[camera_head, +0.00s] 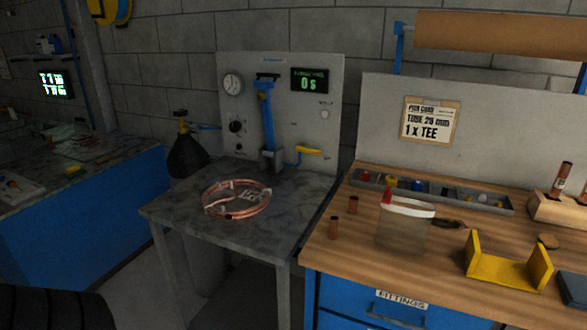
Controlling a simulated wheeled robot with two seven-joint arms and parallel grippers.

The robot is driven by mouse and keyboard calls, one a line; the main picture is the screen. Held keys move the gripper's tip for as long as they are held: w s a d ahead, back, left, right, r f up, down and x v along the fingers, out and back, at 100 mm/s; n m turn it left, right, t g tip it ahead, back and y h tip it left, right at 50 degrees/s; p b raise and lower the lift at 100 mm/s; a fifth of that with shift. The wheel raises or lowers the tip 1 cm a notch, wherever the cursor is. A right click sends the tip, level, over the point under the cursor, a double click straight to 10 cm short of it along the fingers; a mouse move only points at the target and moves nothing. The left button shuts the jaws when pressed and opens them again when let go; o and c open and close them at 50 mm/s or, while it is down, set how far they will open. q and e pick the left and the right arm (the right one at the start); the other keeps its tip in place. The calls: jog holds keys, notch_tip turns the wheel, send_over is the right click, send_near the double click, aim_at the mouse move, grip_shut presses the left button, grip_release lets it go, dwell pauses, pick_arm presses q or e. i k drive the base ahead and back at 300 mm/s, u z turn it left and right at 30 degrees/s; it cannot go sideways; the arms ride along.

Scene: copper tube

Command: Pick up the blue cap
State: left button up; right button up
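The blue cap (418,185) is small and sits in a compartment of a long grey tray (480,206) at the back of the wooden workbench. A yellow cap (391,181) and a red cap (367,176) sit to its left in the same tray. Neither of my grippers shows in the head view. A dark ribbed shape cuts into the bottom left corner; I cannot tell which part it is.
On the wooden bench (350,256), a clear container (404,228) with a red tip stands in front of the tray. Short copper pieces (333,228) and a yellow bracket (505,270) are nearby. A copper coil (237,199) lies on the grey table to the left.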

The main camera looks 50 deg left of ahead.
aim_at(416, 185)
jog(key=u, duration=0.9)
jog(key=i, duration=1)
